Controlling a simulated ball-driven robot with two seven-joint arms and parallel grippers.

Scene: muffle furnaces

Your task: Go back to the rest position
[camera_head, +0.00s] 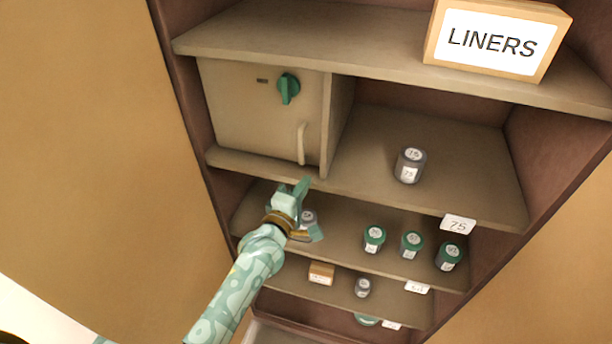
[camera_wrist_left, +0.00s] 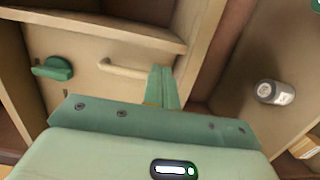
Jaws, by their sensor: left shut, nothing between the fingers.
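My left gripper (camera_head: 303,187) reaches in from the lower left in the head view, just below and in front of the small cabinet door (camera_head: 255,110). In the left wrist view its fingers (camera_wrist_left: 163,85) are together with nothing between them. The fingers appear near the door's pale handle (camera_wrist_left: 125,69), but I cannot tell whether they touch it. The door looks shut and carries a green knob (camera_head: 289,88). My right gripper is not in view.
A grey-lidded jar (camera_head: 410,165) stands on the shelf right of the door. Several green-lidded jars (camera_head: 412,244) stand one shelf lower. Below are a small box (camera_head: 321,273) and a grey jar (camera_head: 362,287). A LINERS sign (camera_head: 494,42) stands on the top shelf. Shelf edges surround my gripper.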

